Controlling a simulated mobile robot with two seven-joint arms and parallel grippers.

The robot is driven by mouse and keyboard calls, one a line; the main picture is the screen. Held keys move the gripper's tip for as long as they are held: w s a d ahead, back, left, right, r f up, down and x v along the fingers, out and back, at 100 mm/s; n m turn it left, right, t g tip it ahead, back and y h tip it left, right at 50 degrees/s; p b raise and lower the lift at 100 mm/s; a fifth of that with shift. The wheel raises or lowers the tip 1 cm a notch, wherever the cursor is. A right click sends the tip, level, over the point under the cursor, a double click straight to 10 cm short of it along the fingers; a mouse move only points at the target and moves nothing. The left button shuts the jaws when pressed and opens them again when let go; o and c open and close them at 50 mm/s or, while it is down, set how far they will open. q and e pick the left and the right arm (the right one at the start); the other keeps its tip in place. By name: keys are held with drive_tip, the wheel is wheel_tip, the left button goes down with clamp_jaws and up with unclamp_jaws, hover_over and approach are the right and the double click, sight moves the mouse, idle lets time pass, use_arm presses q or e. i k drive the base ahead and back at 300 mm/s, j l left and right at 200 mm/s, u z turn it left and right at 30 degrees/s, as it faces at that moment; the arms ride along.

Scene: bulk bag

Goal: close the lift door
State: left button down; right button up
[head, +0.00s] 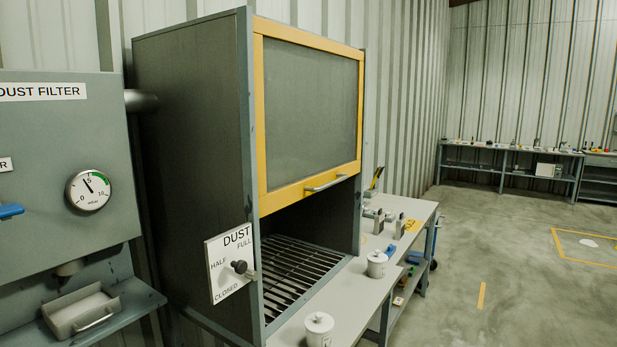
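The lift door (310,110) is a grey panel in a yellow frame on the front of a dark grey cabinet (190,150). It stands raised, covering the upper part of the front. A pale bar handle (325,182) sits on its lower yellow rail. Below the door the opening is clear, and a slatted grate (300,278) shows inside. A white sign (230,262) reading DUST, FULL, HALF and CLOSED is on the cabinet's near side, with a black knob (239,267) on it. Neither of my grippers is in view.
A dust filter unit (50,170) with a gauge stands left. A workbench (410,212) stands behind right. Open floor (480,240) lies to the right.

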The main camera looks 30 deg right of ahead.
sight(271, 202)
drive_tip(key=i+l+u, duration=0.15)
drive_tip(key=l, duration=0.35)
drive_tip(key=l+u, duration=0.1)
drive_tip(key=l, duration=0.45)
drive_tip(key=i+l, duration=0.1)
drive_tip(key=l, duration=0.45)
drive_tip(key=i+l, duration=0.15)
drive_tip(key=l, duration=0.35)
drive_tip(key=i+l+u, duration=0.1)
drive_tip(key=l, duration=0.45)
drive_tip(key=i+l, duration=0.1)
drive_tip(key=l, duration=0.45)
